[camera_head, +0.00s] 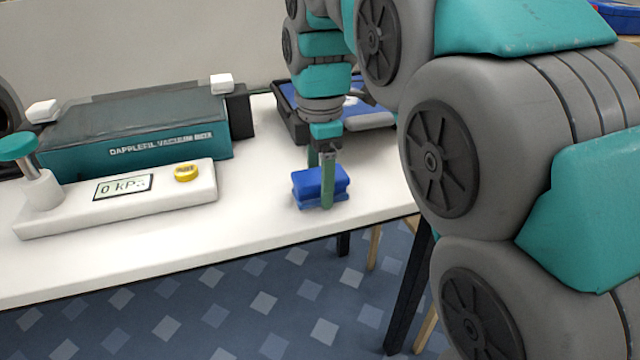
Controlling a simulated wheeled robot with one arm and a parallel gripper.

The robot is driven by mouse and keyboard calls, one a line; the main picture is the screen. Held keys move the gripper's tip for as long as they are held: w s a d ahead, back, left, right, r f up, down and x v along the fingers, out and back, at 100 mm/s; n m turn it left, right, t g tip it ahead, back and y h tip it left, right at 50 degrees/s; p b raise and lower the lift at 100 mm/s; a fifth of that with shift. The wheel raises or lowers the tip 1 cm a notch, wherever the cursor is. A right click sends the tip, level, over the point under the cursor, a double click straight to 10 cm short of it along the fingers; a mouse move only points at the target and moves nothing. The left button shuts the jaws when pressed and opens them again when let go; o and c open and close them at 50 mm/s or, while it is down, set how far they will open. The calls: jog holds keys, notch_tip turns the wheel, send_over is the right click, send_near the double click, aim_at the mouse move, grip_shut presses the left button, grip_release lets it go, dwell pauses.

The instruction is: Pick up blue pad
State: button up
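The blue pad (306,186) is a small blue block with a groove around its middle, near the front edge of the white table at centre. My gripper (321,174) points down over it. One green finger stands in front of the pad's near face, and the other goes down behind the pad, where its tip is hidden. The fingers straddle the pad; I cannot tell whether they press on it. The pad's underside appears at or very near the tabletop.
A dark blue-lined tray (290,120) lies behind my gripper. The white table (255,215) is clear around the pad.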

jog(key=c, duration=1.1)
jog(key=shift+o, duration=0.2)
jog(key=shift+r, duration=0.15)
jog(key=shift+r, duration=1.6)
jog(key=s+d+r+b, duration=0.1)
jog(key=s+d, duration=0.3)
jog(key=s, duration=1.1)
jog(key=shift+s+d+r+b, duration=0.2)
jog(key=shift+s+b, duration=0.05)
jog(key=shift+b, duration=0.35)
jog(key=o, duration=0.9)
jog(key=c, duration=0.6)
